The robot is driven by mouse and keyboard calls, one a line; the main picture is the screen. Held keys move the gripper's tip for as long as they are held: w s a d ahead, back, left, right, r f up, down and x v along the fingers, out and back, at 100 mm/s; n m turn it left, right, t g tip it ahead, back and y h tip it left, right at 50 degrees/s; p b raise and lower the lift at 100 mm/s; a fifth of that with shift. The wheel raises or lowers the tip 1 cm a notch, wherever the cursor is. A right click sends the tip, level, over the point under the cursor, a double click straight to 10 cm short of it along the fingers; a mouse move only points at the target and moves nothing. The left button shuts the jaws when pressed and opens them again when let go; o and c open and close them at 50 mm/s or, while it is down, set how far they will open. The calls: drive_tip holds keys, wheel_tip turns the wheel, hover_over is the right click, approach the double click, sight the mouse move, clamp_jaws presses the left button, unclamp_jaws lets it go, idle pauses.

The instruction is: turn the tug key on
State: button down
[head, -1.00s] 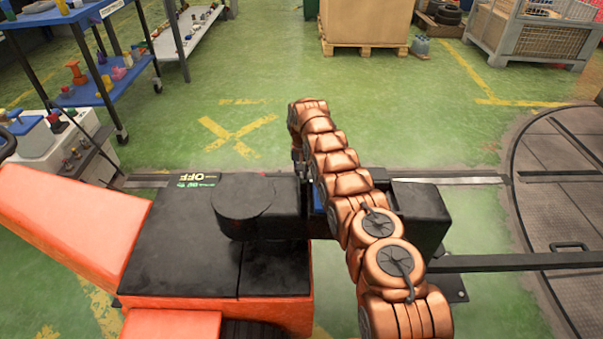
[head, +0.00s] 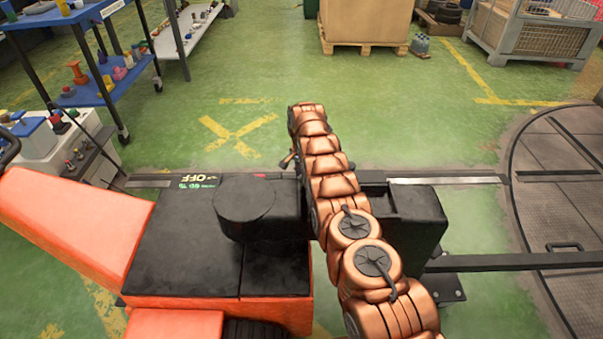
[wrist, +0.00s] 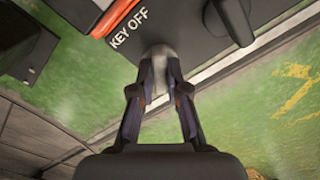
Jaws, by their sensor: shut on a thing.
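In the wrist view my gripper (wrist: 160,78) is shut on a pale grey key (wrist: 158,54), whose end shows between the fingertips. The key is just below a white "KEY OFF" label (wrist: 128,26) on a dark panel. How far the key is turned cannot be told. My copper-coloured arm hides the gripper and key there.
A round black pad (head: 245,198) rises from the tug's top. The turntable (head: 575,190) lies at right. Green floor beyond the tug is open, with a blue shelf cart (head: 85,95) at left.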

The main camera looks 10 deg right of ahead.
drive_tip(key=m, duration=0.5)
drive_tip(key=shift+m, duration=2.6)
drive_tip(key=c, duration=1.2)
unclamp_jaws()
drive_tip(key=shift+o, duration=0.2)
drive_tip(key=shift+r, duration=0.1)
wheel_tip(320, 180, up, 7)
drive_tip(key=shift+r, duration=0.15)
